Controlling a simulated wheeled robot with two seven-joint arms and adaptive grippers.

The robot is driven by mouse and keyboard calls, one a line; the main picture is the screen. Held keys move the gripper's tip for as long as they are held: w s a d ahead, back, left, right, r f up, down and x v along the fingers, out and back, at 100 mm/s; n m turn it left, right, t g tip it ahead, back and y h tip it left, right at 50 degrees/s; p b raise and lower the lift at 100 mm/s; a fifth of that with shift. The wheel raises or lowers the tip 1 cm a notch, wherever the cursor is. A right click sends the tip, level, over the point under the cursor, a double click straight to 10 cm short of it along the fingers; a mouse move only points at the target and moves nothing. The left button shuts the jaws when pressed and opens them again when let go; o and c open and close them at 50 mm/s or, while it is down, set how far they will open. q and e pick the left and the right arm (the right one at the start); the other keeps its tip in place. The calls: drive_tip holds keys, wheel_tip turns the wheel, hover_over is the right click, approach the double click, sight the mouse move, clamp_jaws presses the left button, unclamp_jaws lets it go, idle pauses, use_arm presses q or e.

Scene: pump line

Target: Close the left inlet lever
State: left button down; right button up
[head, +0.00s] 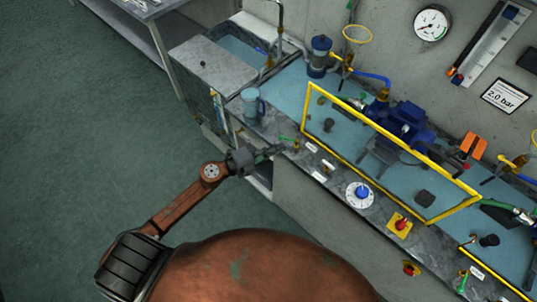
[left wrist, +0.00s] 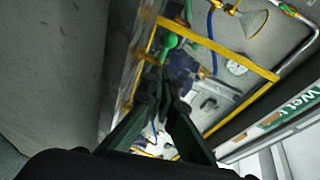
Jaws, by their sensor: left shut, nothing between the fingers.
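A small green-handled lever (head: 287,138) on a brass fitting (head: 296,146) stands at the front edge of the counter, left of the yellow frame. My left gripper (head: 281,148) is shut and empty, with its fingertips just beside this lever; I cannot tell whether they touch. In the left wrist view the dark fingers (left wrist: 165,92) point toward a green, round-ended handle (left wrist: 169,40) near the yellow frame. The exact lever angle is too small to read. My right gripper is not in view.
A blue-grey jug (head: 252,103) stands left of the lever. A dial with a blue knob (head: 361,192) and a red button (head: 400,224) sit along the front edge. The floor at left is clear.

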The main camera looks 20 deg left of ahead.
use_arm(q)
drive_tip(key=shift+w+a+f, duration=0.1)
drive_tip(key=shift+w+f, duration=0.05)
drive_tip(key=shift+w, duration=0.4)
drive_tip(key=shift+w+a+f, duration=0.1)
drive_tip(key=shift+w+f, duration=0.05)
drive_tip(key=shift+w, duration=0.4)
drive_tip(key=shift+w+a+m+g+h+b, duration=0.1)
drive_tip(key=shift+w+m+g+h+b, duration=0.15)
drive_tip(key=shift+g+h+b, duration=0.35)
